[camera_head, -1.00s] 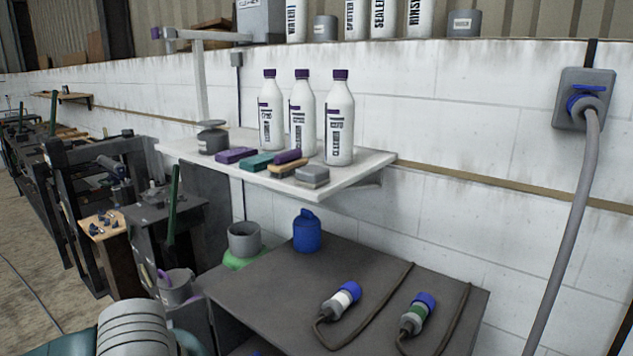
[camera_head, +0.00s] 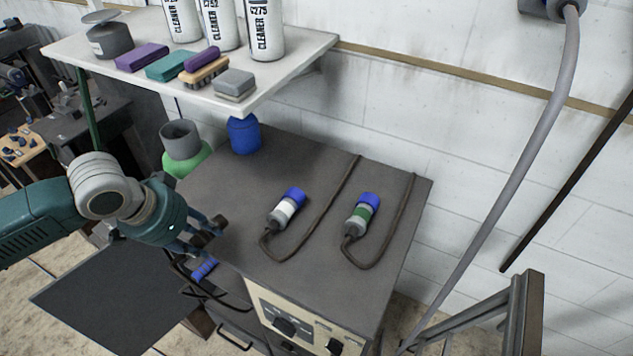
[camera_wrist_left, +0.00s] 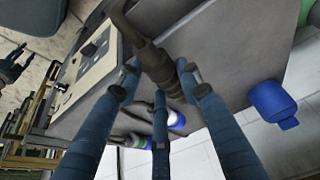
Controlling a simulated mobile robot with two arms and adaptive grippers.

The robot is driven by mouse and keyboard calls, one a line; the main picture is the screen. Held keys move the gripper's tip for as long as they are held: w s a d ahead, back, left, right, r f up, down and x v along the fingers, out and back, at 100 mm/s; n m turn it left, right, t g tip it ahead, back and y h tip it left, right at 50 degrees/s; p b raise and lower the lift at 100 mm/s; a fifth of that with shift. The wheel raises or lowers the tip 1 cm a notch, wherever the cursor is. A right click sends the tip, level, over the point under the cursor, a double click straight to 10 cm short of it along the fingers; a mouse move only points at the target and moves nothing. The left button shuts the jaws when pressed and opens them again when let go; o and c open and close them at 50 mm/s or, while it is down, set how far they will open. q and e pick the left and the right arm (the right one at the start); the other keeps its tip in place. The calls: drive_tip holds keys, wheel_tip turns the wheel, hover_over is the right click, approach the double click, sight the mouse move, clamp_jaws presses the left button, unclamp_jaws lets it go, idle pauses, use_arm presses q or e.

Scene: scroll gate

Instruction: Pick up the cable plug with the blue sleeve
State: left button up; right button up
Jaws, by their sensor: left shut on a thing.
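My left gripper (camera_head: 214,230) is at the front left edge of the dark cabinet top. In the left wrist view its fingers (camera_wrist_left: 165,80) are shut on a dark ribbed cable plug (camera_wrist_left: 155,63) with a cable leading from it. I cannot make out a blue sleeve on the held part; the fingers hide some of it. A bright blue ribbed piece (camera_head: 204,270) shows just below the gripper among dark cables; I cannot tell whether it belongs to the held plug. A small teal, finger-like shape (camera_wrist_left: 12,66) in the wrist view may be my right gripper.
Two blue-ended plugs, one white-banded (camera_head: 285,209) and one green-banded (camera_head: 361,214), lie on the cabinet top (camera_head: 310,265) with their cables. A blue container (camera_head: 244,135) stands at its back. A shelf (camera_head: 300,62) overhangs behind. A metal frame (camera_head: 518,315) stands at right.

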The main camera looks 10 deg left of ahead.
use_arm(q)
drive_tip(key=shift+m, duration=0.3)
drive_tip(key=w+d, duration=0.1)
drive_tip(key=w, duration=0.1)
drive_tip(key=w+d+p, duration=0.1)
drive_tip(key=w, duration=0.1)
drive_tip(key=w+d+r+p, duration=0.1)
drive_tip(key=w, duration=0.2)
drive_tip(key=shift+d, duration=0.3)
drive_tip(key=w+d, duration=0.1)
drive_tip(key=w, duration=0.2)
drive_tip(key=w+d+p, duration=0.1)
drive_tip(key=w+d, duration=0.1)
drive_tip(key=w, duration=0.1)
drive_tip(key=w+d+p, duration=0.1)
drive_tip(key=w, duration=0.2)
drive_tip(key=shift+w+d+f, duration=0.1)
drive_tip(key=shift+d+f, duration=0.15)
drive_tip(key=shift+d, duration=0.1)
drive_tip(key=shift+w+d+f+p, duration=0.1)
drive_tip(key=shift+f+p, duration=0.1)
drive_tip(key=shift+p, duration=0.1)
wheel_tip(320, 180, down, 3)
drive_tip(key=shift+p, duration=0.55)
drive_tip(key=shift+f, duration=0.1)
use_arm(e)
wheel_tip(320, 180, up, 6)
drive_tip(key=s, duration=0.1)
drive_tip(key=shift+s, duration=0.25)
